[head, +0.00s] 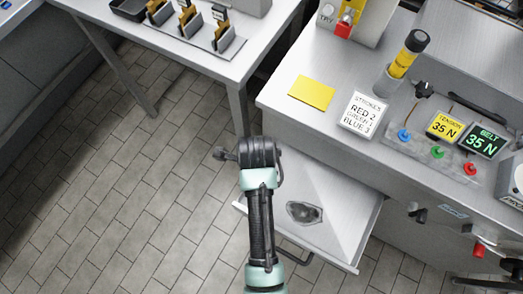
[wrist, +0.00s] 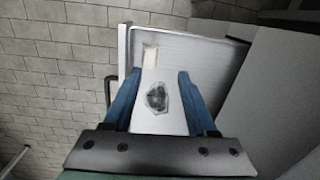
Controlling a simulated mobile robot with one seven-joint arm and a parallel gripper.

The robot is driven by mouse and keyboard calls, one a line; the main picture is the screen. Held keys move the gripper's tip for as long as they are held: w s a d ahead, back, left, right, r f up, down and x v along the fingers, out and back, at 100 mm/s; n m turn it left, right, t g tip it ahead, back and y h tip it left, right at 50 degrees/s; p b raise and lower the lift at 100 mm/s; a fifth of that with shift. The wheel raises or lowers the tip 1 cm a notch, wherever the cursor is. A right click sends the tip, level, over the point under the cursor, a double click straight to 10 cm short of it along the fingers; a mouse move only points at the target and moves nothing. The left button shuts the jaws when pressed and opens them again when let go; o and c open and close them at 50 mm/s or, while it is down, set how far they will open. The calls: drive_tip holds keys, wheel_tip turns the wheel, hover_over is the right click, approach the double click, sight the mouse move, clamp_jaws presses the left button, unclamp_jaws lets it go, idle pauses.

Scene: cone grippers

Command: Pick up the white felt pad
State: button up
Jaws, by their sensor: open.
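A small white pad (wrist: 150,56), which looks like the white felt pad, lies in the open drawer (wrist: 196,50) in the wrist view, near the drawer's left wall. My gripper (wrist: 160,72) is open and empty above the drawer, its two blue fingers spread apart. The pad shows beyond the fingertips, a little left of the middle of the gap. A clear bag with a dark thing in it (wrist: 157,97) shows between the fingers. In the head view the open drawer (head: 352,240) and the bag (head: 304,212) show; I cannot make out the pad there.
The drawer sticks out under a grey bench (head: 290,78) holding a yellow sheet (head: 312,92), a white sign (head: 363,114) and several knobs. Another table (head: 120,30) with holders stands at the upper left. The tiled floor (head: 130,190) left of the drawer is clear.

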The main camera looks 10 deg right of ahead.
drive_tip(key=shift+m+g, duration=0.3)
drive_tip(key=f, duration=0.2)
drive_tip(key=s+f+b, duration=0.1)
drive_tip(key=f, duration=0.2)
drive_tip(key=f+b, duration=0.1)
drive_tip(key=f, duration=0.2)
drive_tip(key=shift+s+f, duration=0.2)
drive_tip(key=shift+s, duration=0.1)
drive_tip(key=shift+s+d+f+b, duration=0.2)
drive_tip(key=shift+f+b, duration=0.25)
drive_tip(key=shift+f, duration=1)
drive_tip(key=shift+s+d+f+b, duration=0.15)
drive_tip(key=shift+f+b, duration=0.3)
drive_tip(key=shift+f, duration=1)
drive_tip(key=shift+w, duration=0.1)
drive_tip(key=shift+c, duration=0.3)
clamp_jaws()
